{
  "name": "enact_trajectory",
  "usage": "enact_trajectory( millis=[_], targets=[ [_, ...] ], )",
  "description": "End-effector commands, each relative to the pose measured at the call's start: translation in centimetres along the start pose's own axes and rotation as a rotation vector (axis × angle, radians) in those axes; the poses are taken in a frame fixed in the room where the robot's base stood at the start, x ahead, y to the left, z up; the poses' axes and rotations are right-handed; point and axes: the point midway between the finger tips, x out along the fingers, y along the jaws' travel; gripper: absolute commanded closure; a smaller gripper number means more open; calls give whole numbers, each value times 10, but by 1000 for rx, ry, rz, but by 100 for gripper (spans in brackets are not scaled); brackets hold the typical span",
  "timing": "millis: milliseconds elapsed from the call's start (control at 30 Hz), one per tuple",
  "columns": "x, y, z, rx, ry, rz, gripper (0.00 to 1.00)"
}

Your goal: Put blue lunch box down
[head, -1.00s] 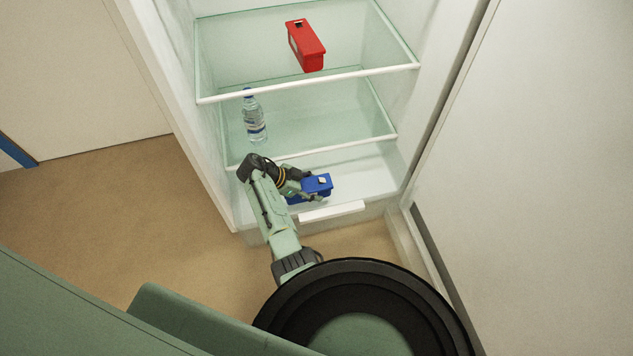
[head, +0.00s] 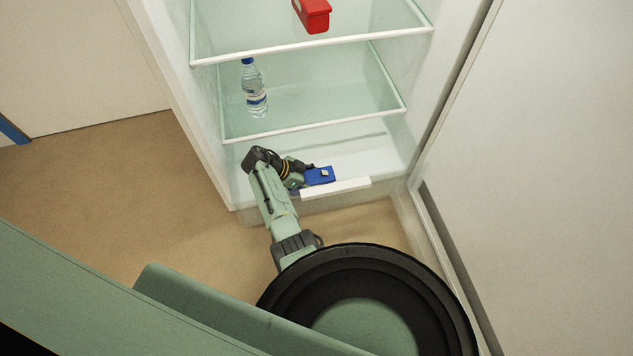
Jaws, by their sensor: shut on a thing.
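The blue lunch box (head: 321,176) is at the bottom level of the open fridge, just behind the white front ledge. My gripper (head: 307,178) reaches in from the left and is shut on the blue lunch box. The box looks low, close to the fridge floor (head: 375,154). I cannot tell whether its underside touches the floor. The gripper's fingers are small and partly hidden by the box and the arm.
A water bottle (head: 254,90) stands on the middle glass shelf (head: 330,112). A red box (head: 315,17) sits on the upper shelf (head: 370,32). The white ledge (head: 335,188) borders the front. Fridge floor right of the blue box is clear.

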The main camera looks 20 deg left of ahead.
Motion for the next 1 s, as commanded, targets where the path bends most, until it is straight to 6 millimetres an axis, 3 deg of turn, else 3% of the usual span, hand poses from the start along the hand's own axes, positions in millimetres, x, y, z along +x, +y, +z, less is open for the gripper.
enact_trajectory(
  millis=[300,333,633,1000],
  targets=[
    [5,0,5,0,0,0,100],
    [5,1,5,-1,-1,2,50],
    [6,2,6,-4,-2,3,30],
    [2,2,2,-3,-1,2,30]
  ],
)
